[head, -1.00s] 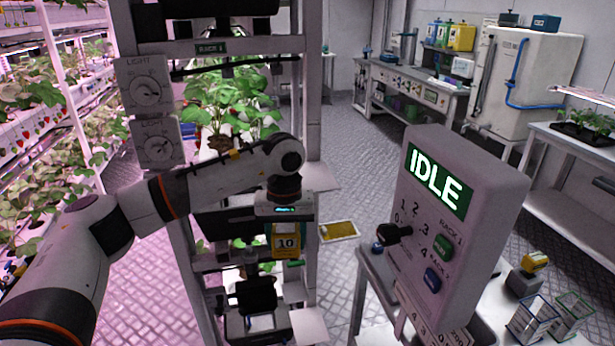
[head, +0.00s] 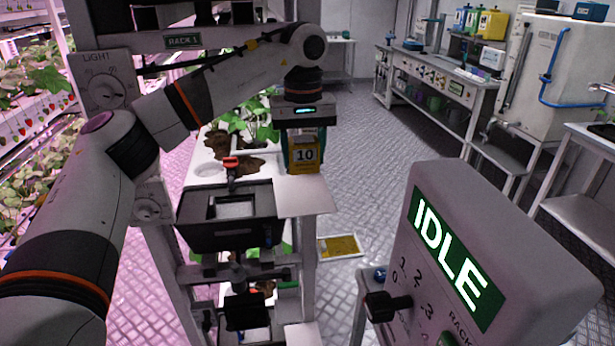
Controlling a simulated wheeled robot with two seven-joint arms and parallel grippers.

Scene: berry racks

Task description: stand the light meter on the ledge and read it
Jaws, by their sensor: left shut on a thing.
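The light meter (head: 305,156) is a small yellow block with a dark display reading 10. My left gripper (head: 304,134) points down and is shut on it, with teal edges showing at its sides. The meter is upright over the back part of a pale flat ledge (head: 303,197) on the right side of the rack. I cannot tell whether its base touches the ledge. My right gripper is not in view.
The rack (head: 183,41), labelled RACK 1, holds plants and dark boxes beside the ledge. A grey control box (head: 540,240) showing IDLE stands close at the right. A yellow-and-white panel (head: 340,246) lies on the floor. Benches line the back right.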

